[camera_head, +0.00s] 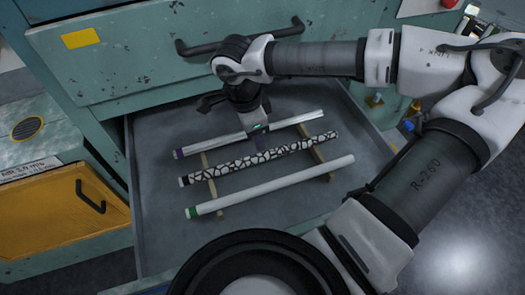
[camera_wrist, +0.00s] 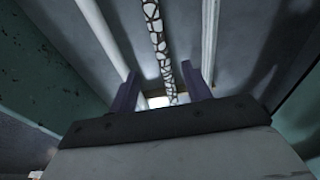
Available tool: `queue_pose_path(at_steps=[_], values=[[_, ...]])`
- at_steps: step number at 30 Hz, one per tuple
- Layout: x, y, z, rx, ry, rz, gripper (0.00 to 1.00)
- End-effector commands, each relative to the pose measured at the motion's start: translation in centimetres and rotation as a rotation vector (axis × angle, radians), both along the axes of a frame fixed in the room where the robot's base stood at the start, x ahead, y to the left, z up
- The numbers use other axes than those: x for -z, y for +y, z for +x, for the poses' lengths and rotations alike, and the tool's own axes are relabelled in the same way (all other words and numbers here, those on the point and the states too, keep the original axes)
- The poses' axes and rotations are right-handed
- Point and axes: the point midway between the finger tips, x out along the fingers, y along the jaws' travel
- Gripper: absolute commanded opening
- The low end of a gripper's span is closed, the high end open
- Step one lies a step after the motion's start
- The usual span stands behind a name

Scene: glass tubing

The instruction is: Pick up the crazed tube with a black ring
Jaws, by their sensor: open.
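The crazed tube (camera_head: 225,168), white with a black crack pattern, lies in the open drawer. Its black ring (camera_head: 184,181) is at the left end. It is the middle one of three tubes. My gripper (camera_head: 260,141) points down over the tubes and hides part of the back one. In the wrist view the crazed tube (camera_wrist: 155,27) runs lengthwise between the two open fingers of my gripper (camera_wrist: 160,82). Nothing is held. I cannot tell how far the fingertips are above the tube.
A plain tube with a purple ring (camera_head: 208,144) lies behind, and one with a green ring (camera_head: 275,186) in front. All rest on two wooden strips (camera_head: 211,186) in the grey drawer (camera_head: 160,225). A closed drawer with a dark handle (camera_head: 200,49) stands behind.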

Motion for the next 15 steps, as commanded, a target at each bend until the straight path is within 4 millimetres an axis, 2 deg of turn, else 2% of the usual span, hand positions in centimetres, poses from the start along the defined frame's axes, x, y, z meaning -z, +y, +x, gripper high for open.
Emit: queue_pose_path(at_steps=[3, 6, 15], values=[[2.2, -0.3, 0.0, -0.002, 0.004, 0.002, 0.48], [3.6, -0.5, 0.2, -0.001, 0.002, 0.002, 0.48], [5.9, -0.9, 0.2, -0.002, 0.004, 0.002, 0.48]])
